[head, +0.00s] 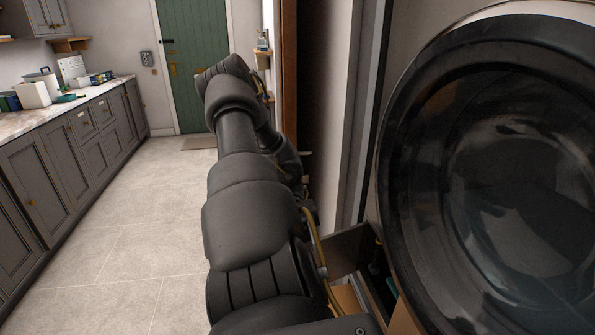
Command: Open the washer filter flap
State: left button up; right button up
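The washer (548,12) fills the right side of the head view, very close. Its big round door (500,180) has a dark rim and dark glass and looks shut. The filter flap is not visible; the lower front of the washer is outside the picture. One of my arms rises through the middle of the view, bends at the top and folds back down behind itself. Its far end is mostly hidden behind the nearer links, and no gripper fingers can be made out. My other arm does not show.
An open wooden compartment (352,246) with small items sits low between my arm and the washer. Grey cabinets (70,160) with a cluttered worktop (112,86) line the left wall. A green door (195,60) stands at the back. The tiled floor (150,220) at left is clear.

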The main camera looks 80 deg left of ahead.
aim_at(331, 254)
pick_arm(q)
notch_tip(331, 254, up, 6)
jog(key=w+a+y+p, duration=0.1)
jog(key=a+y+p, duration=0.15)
jog(key=p, duration=0.55)
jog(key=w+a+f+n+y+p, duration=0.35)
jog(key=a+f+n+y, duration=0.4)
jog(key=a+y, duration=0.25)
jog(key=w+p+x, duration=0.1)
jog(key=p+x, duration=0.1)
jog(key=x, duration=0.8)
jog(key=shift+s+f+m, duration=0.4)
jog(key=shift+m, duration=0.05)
